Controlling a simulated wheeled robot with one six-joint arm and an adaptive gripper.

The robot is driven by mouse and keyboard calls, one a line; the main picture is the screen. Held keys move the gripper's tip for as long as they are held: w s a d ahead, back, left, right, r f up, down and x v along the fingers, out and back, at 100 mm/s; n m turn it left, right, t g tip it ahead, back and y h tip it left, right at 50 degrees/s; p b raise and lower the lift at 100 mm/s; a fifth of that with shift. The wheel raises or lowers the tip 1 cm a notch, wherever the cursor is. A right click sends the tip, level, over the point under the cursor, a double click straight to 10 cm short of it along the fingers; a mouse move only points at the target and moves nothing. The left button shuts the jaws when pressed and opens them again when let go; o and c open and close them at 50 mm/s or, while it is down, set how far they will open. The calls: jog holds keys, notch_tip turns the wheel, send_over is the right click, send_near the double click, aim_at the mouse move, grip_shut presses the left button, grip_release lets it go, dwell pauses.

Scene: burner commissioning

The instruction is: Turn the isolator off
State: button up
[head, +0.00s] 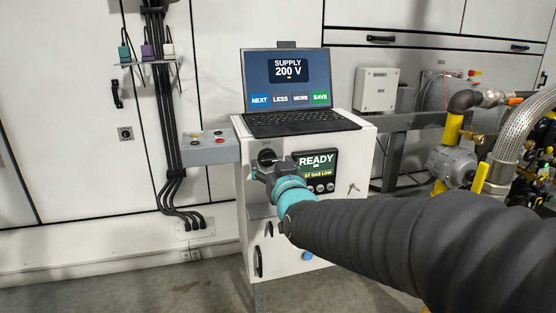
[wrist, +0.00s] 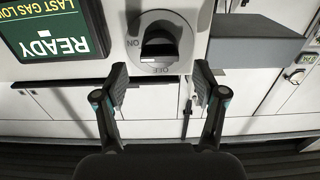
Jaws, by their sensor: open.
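The isolator (head: 266,155) is a round switch with a dark handle on the front of the white cabinet, left of the READY display. In the wrist view its grey dial (wrist: 160,18) is at the top middle, with the dark handle (wrist: 159,47) across its centre. ON is lettered at its left and OFF below it; I cannot tell for certain which mark the handle points to. My gripper (wrist: 160,78) is open and empty, its two fingertips apart on either side, just below the dial in the wrist view. In the head view my gripper (head: 268,168) is close before the isolator and partly covers it.
The READY display (head: 317,165) with small knobs below is right of the isolator. A grey button box (head: 210,150) juts out at the left. A laptop (head: 288,85) stands on the cabinet (head: 340,225). Pipes and a steel hose (head: 515,130) fill the right side.

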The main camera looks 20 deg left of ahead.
aim_at(270, 159)
jog(key=shift+x, duration=1.55)
jog(key=c, duration=1.1)
